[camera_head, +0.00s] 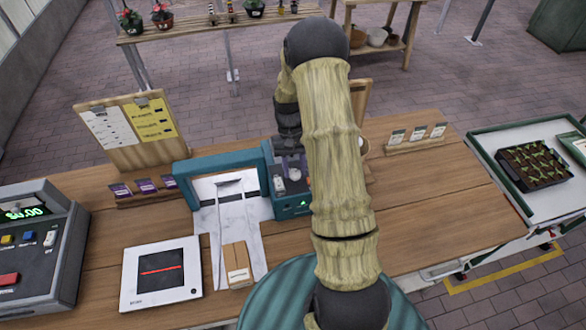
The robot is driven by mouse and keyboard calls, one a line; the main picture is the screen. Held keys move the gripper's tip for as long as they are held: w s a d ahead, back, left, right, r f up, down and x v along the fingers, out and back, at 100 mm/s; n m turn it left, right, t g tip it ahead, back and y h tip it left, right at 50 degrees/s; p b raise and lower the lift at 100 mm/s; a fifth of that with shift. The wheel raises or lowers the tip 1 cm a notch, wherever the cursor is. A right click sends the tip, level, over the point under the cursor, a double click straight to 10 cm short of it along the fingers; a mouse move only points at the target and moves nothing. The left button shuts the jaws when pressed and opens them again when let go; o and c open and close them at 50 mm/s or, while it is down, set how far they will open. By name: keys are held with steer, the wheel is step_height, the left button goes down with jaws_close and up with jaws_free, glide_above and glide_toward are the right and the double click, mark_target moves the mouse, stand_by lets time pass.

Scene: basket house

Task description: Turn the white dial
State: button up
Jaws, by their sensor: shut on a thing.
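A teal machine (290,203) with a dark control face stands in the middle of the wooden counter. The white dial (294,174) is on its top face, small in this view and partly hidden. My gripper (291,158) points down at it from above and is shut on it. My pale, bamboo-like arm covers the area just right of the dial, and the fingertips are hard to make out. A second small white part (279,184) sits left of the dial on the same face.
A teal frame (217,165) with white sheets adjoins the machine on the left. A scanner plate (160,273), small tan box (237,262) and cash register (35,250) are nearby. A notice board (128,130) stands behind. The counter (430,200) right of my arm is mostly clear.

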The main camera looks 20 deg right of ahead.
steer(key=m, duration=0.2)
steer(key=m+y+b, duration=0.1)
steer(key=m, duration=0.2)
steer(key=shift+d+r+t+y, duration=0.1)
steer(key=shift+d+t+y, duration=0.1)
steer(key=shift+t+y, duration=0.15)
steer(key=o, duration=1)
steer(key=shift+c, duration=0.2)
steer(key=b+v, duration=0.4)
steer(key=v, duration=1.3)
steer(key=shift+r, duration=0.15)
